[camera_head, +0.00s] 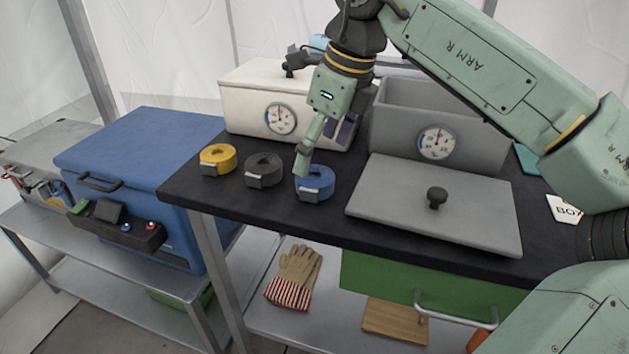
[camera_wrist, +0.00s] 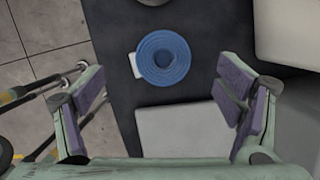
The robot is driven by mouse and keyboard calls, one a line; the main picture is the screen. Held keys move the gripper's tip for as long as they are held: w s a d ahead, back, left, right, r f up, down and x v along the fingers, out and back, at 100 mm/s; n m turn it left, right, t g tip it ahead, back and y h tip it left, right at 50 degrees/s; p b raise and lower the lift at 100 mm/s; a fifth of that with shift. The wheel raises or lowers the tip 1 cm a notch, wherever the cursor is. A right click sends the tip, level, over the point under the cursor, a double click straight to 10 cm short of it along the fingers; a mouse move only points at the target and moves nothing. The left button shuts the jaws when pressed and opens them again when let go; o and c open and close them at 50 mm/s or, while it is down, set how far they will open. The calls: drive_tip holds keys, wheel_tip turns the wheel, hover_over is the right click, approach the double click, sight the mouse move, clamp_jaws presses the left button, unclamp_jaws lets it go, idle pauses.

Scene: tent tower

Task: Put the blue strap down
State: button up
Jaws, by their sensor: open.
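The blue strap (camera_head: 316,184) is a coiled roll with a pale buckle on its left. It lies on the dark table top (camera_head: 270,214), right of a grey strap roll. My gripper (camera_head: 318,150) is above and just behind the blue strap in the head view, and one finger hides part of its upper left edge. In the wrist view the blue strap (camera_wrist: 164,58) shows from above, beyond the open fingers of my gripper (camera_wrist: 165,112). Nothing is between the fingers. The strap looks apart from them.
A yellow strap (camera_head: 218,158) and the grey strap (camera_head: 264,170) lie left of the blue one. A grey lid (camera_head: 470,212) with a knob lies close on the right. A white box (camera_head: 250,98) and an open grey box (camera_head: 400,125) stand behind. The table's front edge is near.

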sight(314, 177)
drive_tip(key=x, duration=0.5)
drive_tip(key=shift+s+d+p, duration=0.15)
drive_tip(key=shift+d+p, duration=0.05)
drive_tip(key=shift+p, duration=0.15)
drive_tip(key=shift+c, duration=0.3)
drive_tip(key=c, duration=1.3)
